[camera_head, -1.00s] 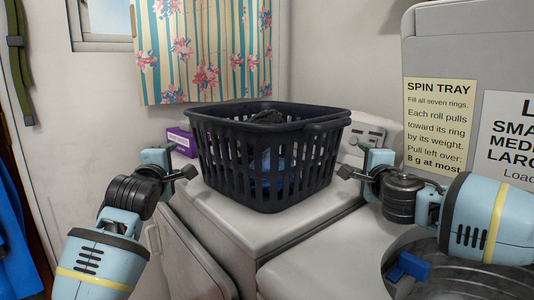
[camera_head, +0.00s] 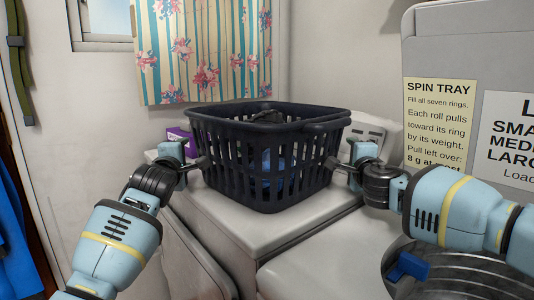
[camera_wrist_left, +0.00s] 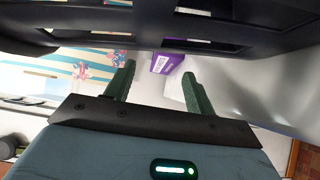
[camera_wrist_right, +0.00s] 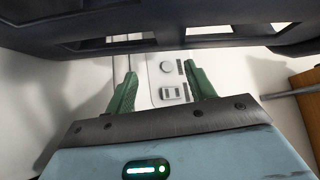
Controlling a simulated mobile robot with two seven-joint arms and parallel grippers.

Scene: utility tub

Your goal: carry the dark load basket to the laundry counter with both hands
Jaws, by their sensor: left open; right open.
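The dark load basket (camera_head: 268,160) stands upright on a white machine top, with dark and blue cloth (camera_head: 272,165) inside it. My left gripper (camera_head: 200,163) is open at the basket's left side. My right gripper (camera_head: 334,163) is open at its right side. The basket's dark wall fills the top of the left wrist view (camera_wrist_left: 180,30) and of the right wrist view (camera_wrist_right: 170,30). Both pairs of green fingers, in the left (camera_wrist_left: 158,82) and right (camera_wrist_right: 162,85) wrist views, are apart and empty. Whether either gripper touches the basket I cannot tell. The laundry counter I cannot identify.
A purple box (camera_head: 178,135) stands behind the basket's left side, near my left gripper. A control panel (camera_head: 366,135) is behind its right side. The white machine top (camera_head: 250,222) is clear in front. A round drum with a blue piece (camera_head: 408,266) is at lower right.

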